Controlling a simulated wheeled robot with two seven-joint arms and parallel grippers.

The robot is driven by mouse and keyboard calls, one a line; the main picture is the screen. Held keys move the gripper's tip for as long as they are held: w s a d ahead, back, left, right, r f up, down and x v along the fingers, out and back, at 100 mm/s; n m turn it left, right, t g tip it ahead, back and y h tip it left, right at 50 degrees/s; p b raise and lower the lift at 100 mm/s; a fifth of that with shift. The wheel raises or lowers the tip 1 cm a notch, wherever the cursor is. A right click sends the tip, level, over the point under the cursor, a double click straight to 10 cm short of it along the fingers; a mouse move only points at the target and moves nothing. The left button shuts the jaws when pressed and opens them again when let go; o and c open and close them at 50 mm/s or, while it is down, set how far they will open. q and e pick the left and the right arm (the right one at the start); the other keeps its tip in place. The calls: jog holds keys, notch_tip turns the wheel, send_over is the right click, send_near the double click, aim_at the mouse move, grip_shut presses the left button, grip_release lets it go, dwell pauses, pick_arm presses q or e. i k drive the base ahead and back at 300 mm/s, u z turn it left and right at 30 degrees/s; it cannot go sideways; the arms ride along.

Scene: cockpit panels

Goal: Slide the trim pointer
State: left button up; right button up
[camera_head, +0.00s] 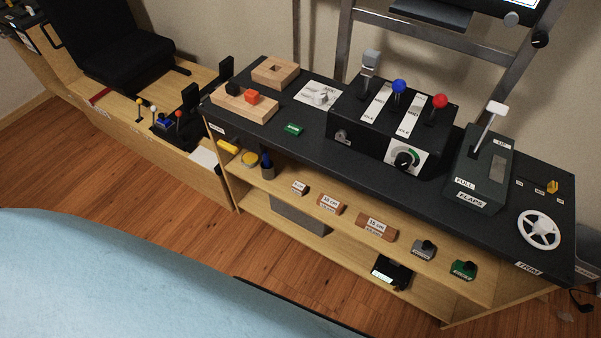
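A small yellow piece (552,186), which looks like the trim pointer, sits near the right end of the black console top. It stands beside a row of small labels on the panel; their text is too small to read. Below it, a white spoked trim wheel (539,230) is mounted on the console, with a TRIM label (528,268) on the front edge. Neither of my grippers shows in the head view.
Left of the pointer stands the flaps box (479,170) with a tall white-topped lever (495,108). Further left is a black throttle box (391,120) with several levers. Wooden blocks (244,103) lie at the console's left. A shelf (340,229) below holds small labelled pieces.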

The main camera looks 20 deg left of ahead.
aim_at(552, 187)
jog(key=z, duration=0.55)
jog(key=k, duration=1)
jog(key=z, duration=0.55)
jog(key=i, duration=1.5)
jog(key=u, duration=0.95)
